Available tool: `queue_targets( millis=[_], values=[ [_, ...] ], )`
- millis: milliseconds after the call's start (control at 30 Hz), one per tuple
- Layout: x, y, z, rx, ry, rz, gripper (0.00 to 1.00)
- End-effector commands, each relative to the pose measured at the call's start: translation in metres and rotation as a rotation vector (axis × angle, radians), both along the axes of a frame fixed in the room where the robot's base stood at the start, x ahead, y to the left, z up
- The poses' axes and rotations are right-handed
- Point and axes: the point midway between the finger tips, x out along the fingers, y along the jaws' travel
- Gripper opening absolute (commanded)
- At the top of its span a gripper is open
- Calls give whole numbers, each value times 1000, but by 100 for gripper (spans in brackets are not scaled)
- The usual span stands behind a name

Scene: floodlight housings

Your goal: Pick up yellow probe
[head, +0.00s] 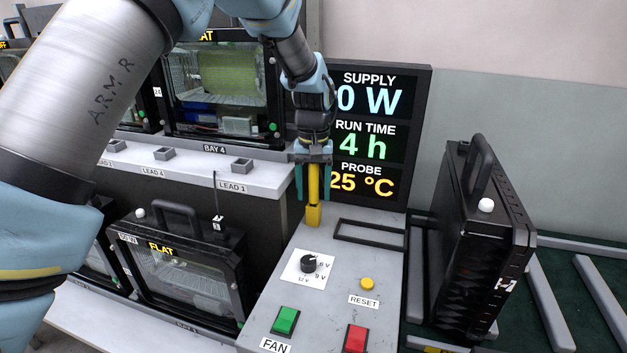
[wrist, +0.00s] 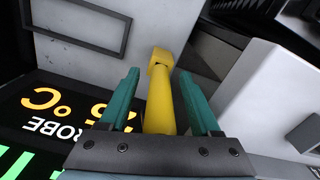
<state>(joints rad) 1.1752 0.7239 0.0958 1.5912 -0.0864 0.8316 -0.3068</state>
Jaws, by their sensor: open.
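The yellow probe (head: 314,189) stands upright at the back left of the grey control panel, in front of the display board. In the wrist view the probe (wrist: 160,95) lies between the two teal fingers of my gripper (wrist: 163,100), with a visible gap on each side. In the head view my gripper (head: 313,182) points down from above, its fingers on either side of the probe's upper part. My gripper is open and not closed on the probe. The probe's top is hidden by the gripper body.
The grey panel (head: 320,250) carries a black knob (head: 309,262), a green button (head: 286,320), a red button (head: 355,338) and an empty black frame (head: 370,234). The display board (head: 383,130) stands close behind. A black floodlight housing (head: 480,240) is at right; others stand left.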

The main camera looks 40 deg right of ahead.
Motion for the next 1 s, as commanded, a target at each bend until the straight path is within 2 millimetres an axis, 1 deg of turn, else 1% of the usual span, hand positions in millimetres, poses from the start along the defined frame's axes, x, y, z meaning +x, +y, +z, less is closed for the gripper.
queue_targets(
  millis=[100, 267, 833, 1000],
  values=[
    [0, 0, -4, -1, -1, 0, 64],
    [0, 0, -4, -1, 0, 0, 64],
    [0, 0, -3, -1, -1, 0, 0],
    [0, 0, -3, -1, 0, 0, 0]
  ],
)
